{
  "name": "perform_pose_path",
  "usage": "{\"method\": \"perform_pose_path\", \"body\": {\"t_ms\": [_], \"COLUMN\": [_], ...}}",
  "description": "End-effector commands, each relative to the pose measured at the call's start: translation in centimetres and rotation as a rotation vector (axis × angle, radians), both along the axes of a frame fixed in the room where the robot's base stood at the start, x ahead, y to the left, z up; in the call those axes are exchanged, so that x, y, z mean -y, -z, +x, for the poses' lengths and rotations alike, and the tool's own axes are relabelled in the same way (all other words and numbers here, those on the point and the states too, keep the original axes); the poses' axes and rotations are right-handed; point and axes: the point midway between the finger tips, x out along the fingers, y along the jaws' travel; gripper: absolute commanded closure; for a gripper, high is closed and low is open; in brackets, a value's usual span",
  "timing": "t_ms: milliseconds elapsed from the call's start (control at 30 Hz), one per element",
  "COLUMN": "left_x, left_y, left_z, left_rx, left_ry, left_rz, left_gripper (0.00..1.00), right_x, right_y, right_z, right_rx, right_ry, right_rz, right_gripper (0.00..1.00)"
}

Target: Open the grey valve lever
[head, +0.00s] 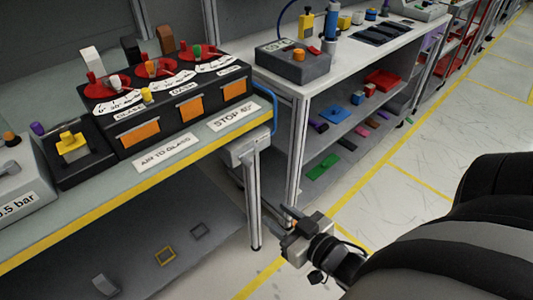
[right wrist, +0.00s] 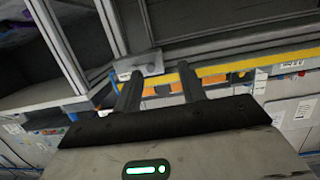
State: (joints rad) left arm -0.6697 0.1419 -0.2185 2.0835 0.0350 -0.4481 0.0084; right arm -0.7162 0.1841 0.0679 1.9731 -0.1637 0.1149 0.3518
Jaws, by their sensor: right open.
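The dashboard module (head: 175,142) is a dark box on the left bench, with red dials on top, white angle scales and orange front panels. A pale grey upright lever (head: 92,60) stands behind the left dial (head: 108,86); I cannot tell for certain that it is the grey valve lever. A black and a brown upright piece stand to its right. My right gripper (head: 292,218) is open and empty, low beside the bench's right end and far from the module. In the right wrist view its two fingers (right wrist: 158,88) are apart with nothing between them. My left gripper is out of view.
The yellow bench edge (head: 150,187) lies between my right gripper and the module. A bench leg (head: 252,200) and a grey box under the bench corner are close to the gripper. A second bench (head: 345,60) with shelves stands behind.

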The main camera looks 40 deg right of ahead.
Motion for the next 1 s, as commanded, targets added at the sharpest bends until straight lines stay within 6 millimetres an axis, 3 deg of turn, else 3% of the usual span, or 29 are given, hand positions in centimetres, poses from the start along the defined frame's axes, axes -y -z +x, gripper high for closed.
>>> {"method": "perform_pose_path", "body": {"t_ms": [33, 100, 233, 333, 800, 1000], "left_x": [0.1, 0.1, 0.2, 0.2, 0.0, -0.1], "left_y": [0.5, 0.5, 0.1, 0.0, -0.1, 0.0], "left_z": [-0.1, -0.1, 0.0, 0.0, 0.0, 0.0], "left_rx": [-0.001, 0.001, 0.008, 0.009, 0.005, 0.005], "left_ry": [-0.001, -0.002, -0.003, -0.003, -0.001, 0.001], "left_rz": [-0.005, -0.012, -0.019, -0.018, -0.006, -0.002], "left_gripper": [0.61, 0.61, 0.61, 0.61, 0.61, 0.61], "right_x": [1.7, 3.1, 4.3, 4.3, 3.4, 3.2], "right_y": [-0.3, -1.3, -2.4, -2.7, -2.7, -2.6], "right_z": [-0.3, -0.7, -0.9, 0.1, 9.9, 13.1], "right_rx": [0.062, 0.131, 0.197, 0.207, 0.205, 0.202], "right_ry": [0.002, -0.006, -0.024, -0.028, -0.028, -0.028], "right_rz": [-0.002, 0.000, 0.005, 0.008, 0.006, 0.007], "right_gripper": [0.59, 0.59, 0.59, 0.59, 0.59, 0.59]}}
